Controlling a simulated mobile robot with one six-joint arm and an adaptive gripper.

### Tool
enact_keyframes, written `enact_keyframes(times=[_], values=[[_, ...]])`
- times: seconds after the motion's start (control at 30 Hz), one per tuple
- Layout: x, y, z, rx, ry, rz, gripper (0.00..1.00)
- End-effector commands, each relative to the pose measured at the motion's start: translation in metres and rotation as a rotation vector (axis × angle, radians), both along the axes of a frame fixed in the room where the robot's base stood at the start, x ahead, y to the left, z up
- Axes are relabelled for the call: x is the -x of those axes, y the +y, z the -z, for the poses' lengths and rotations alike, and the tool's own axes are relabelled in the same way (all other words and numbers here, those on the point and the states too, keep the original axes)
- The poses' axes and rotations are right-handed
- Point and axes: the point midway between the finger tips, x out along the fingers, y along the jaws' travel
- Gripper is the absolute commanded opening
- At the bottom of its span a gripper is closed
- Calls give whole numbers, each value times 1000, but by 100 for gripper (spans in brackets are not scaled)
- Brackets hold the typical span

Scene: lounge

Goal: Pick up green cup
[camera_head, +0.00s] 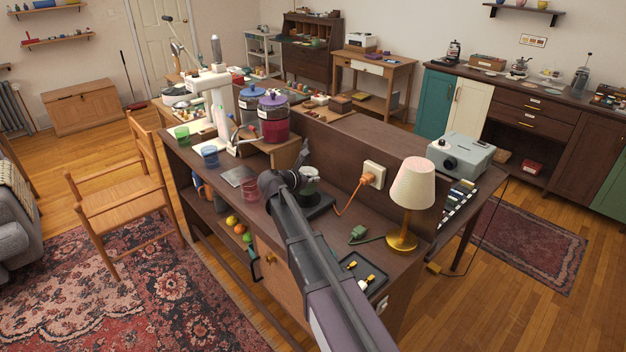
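A green translucent cup (181,137) stands at the far left end of the dark wooden desk (345,225). A blue cup (210,156) stands to its right and nearer, and a pink-red cup (249,188) stands nearer still. My arm reaches over the desk from the bottom of the picture. My gripper (303,155) is a small dark shape beyond the wrist, to the right of the cups and well apart from the green cup. Its fingers are too small and partly hidden to tell open from shut. A greenish jar (308,181) shows just behind my arm.
A white machine (213,100) stands behind the cups, with blue-lidded (251,103) and purple-lidded (273,118) jars to its right. A lamp (411,200) and an outlet box with an orange cord (374,173) stand right. A wooden chair (122,205) stands left of the desk.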

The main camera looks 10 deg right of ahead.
Motion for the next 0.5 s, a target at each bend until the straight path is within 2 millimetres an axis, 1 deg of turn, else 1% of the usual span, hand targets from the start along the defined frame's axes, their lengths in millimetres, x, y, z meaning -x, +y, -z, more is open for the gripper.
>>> enact_keyframes(times=[0.03, 0.07, 0.1, 0.5], values=[[0, 0, -7, 1, -1, 0, 0], [0, 0, -8, 1, -1, 0, 0], [6, -1, -6, 1, -1, 0, 0], [45, -3, -9, 1, -1, 0, 0]])
